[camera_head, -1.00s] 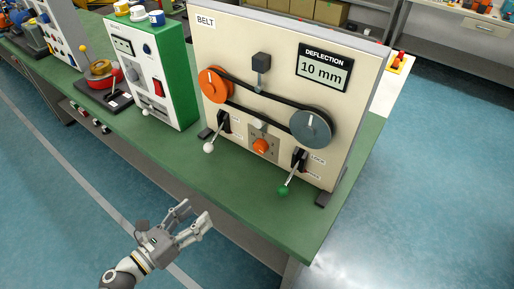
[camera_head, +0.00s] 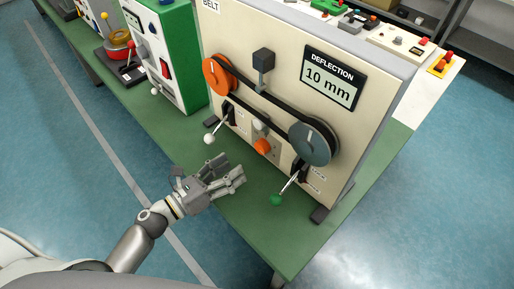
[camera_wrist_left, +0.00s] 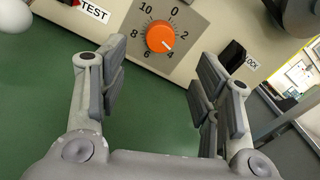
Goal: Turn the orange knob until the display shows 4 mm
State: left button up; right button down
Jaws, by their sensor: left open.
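The orange knob (camera_head: 263,146) sits low on the front of the beige belt panel (camera_head: 215,40), between two levers. In the left wrist view the orange knob (camera_wrist_left: 161,37) has a grey dial plate with numbers from 0 to 10, and its white mark points near 4. The display (camera_head: 331,78) reads 10 mm under the word DEFLECTION. My left gripper (camera_head: 240,172) is open and empty in front of the panel, short of the knob and to its lower left. In the left wrist view the knob lies ahead, between and beyond the fingers (camera_wrist_left: 156,85). My right gripper is out of view.
A white-tipped lever (camera_head: 209,138) stands left of the knob, a green-tipped lever (camera_head: 276,200) right of it. An orange pulley (camera_head: 217,76) and a grey pulley (camera_head: 311,143) carry a black belt above. The green bench top (camera_head: 270,235) in front is clear.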

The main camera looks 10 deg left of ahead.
aim_at(259, 149)
pick_arm(q)
jog(key=x, duration=0.2)
jog(key=p+x, duration=0.1)
jog(key=shift+w+d+r, duration=0.15)
jog(key=shift+r, duration=0.1)
jog(key=x, duration=0.4)
jog(key=shift+f+p, duration=0.15)
jog(key=shift+p, duration=0.25)
jog(key=shift+x, duration=0.8)
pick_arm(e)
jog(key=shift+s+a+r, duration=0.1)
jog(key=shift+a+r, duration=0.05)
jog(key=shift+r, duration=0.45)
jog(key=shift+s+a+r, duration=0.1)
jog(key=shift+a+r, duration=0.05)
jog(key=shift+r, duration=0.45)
pick_arm(q)
jog(key=shift+f, duration=0.1)
jog(key=c, duration=1)
